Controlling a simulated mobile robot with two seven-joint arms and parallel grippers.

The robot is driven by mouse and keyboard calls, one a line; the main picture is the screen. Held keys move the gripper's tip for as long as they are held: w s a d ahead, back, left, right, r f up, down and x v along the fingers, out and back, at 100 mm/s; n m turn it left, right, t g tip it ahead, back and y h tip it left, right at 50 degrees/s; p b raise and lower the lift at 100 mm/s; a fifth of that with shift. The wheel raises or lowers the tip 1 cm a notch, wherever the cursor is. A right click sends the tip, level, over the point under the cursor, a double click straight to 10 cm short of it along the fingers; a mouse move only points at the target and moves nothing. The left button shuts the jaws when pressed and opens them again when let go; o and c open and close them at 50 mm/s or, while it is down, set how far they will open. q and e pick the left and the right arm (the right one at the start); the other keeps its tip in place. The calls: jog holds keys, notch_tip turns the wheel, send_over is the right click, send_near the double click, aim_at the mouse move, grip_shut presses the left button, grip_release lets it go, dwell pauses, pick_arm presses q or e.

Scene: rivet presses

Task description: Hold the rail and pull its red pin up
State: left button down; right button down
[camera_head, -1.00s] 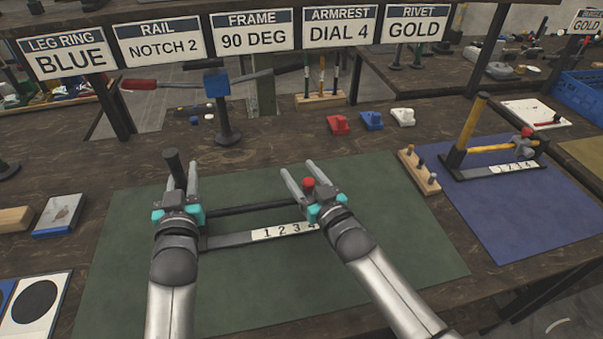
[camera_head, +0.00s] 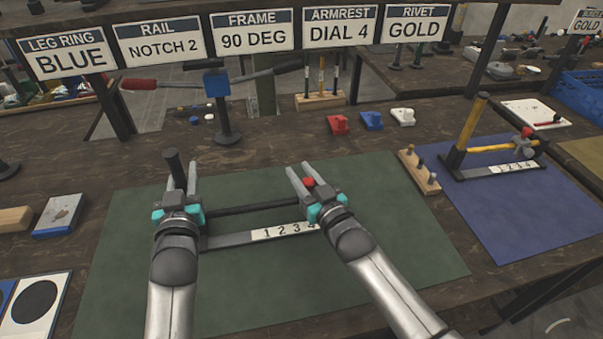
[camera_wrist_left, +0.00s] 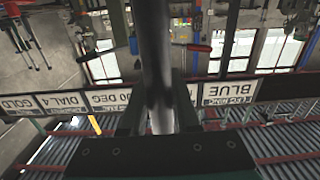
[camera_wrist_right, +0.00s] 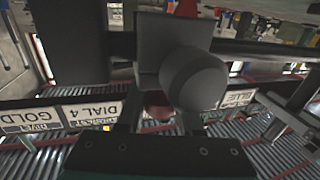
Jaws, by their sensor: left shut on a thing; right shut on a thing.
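The rail lies on the green mat (camera_head: 400,240). It has a dark bar (camera_head: 245,208), a strip numbered 1 to 4 (camera_head: 283,232) and an upright black post (camera_head: 173,160) at its left end. My left gripper (camera_head: 181,180) is shut on the post, which also runs between the fingers in the left wrist view (camera_wrist_left: 155,60). The red pin (camera_head: 308,182) is at the rail's right end. My right gripper (camera_head: 299,172) is shut on it. In the right wrist view a dark round knob (camera_wrist_right: 195,80) partly hides the red piece (camera_wrist_right: 157,103) between the fingers.
A second rail assembly with a yellow lever (camera_head: 470,125) is on the blue mat (camera_head: 510,210). Red, blue and white parts (camera_head: 371,121) sit behind. Signs (camera_head: 252,31) hang across the back; one reads RAIL NOTCH 2.

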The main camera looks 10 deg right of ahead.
jog(key=shift+r, duration=0.1)
dwell(0.6)
jog(key=shift+r, duration=1)
jog(key=c, duration=0.5)
grip_release()
jog(key=shift+c, duration=0.2)
jog(key=shift+f, duration=0.1)
jog(key=shift+s, duration=0.1)
jog(key=v, duration=1.1)
jog(key=shift+s, duration=0.4)
jog(key=shift+d, duration=0.15)
